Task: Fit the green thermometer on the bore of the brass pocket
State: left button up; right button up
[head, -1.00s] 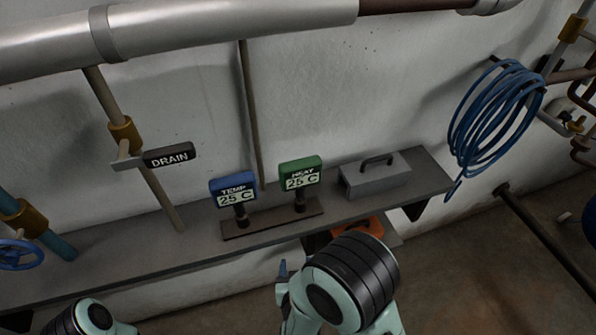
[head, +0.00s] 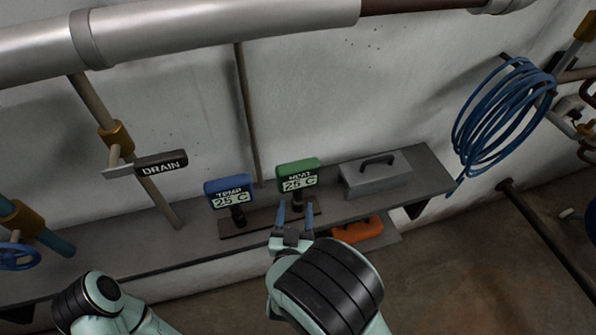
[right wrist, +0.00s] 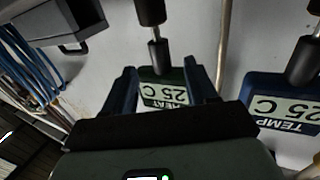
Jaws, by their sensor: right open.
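The green thermometer (head: 298,174), with a "25 C" display, stands upright beside a blue one in a dark rack (head: 233,229) on the shelf. My right gripper (head: 295,209) is open and empty, just in front of the green thermometer and below its head. In the right wrist view, the green thermometer (right wrist: 163,92) appears upside down between the open fingers (right wrist: 159,78), its dark stem beyond them. I cannot tell whether they touch it. Brass-coloured fittings sit on pipes at the left, but I cannot identify the brass pocket. My left gripper is not in view.
The blue thermometer (head: 229,188) stands close to the left. A grey toolbox (head: 376,177) is to the right on the shelf (head: 425,175). An orange thing (head: 357,229) lies lower down. A DRAIN lever (head: 160,163) juts out at left; a blue hose coil (head: 503,110) hangs right.

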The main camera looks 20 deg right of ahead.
aim_at(297, 195)
jog(key=x, duration=0.6)
jog(key=shift+w+d+p, duration=0.1)
jog(key=shift+w+p, duration=0.2)
jog(key=shift+p, duration=0.1)
grip_shut()
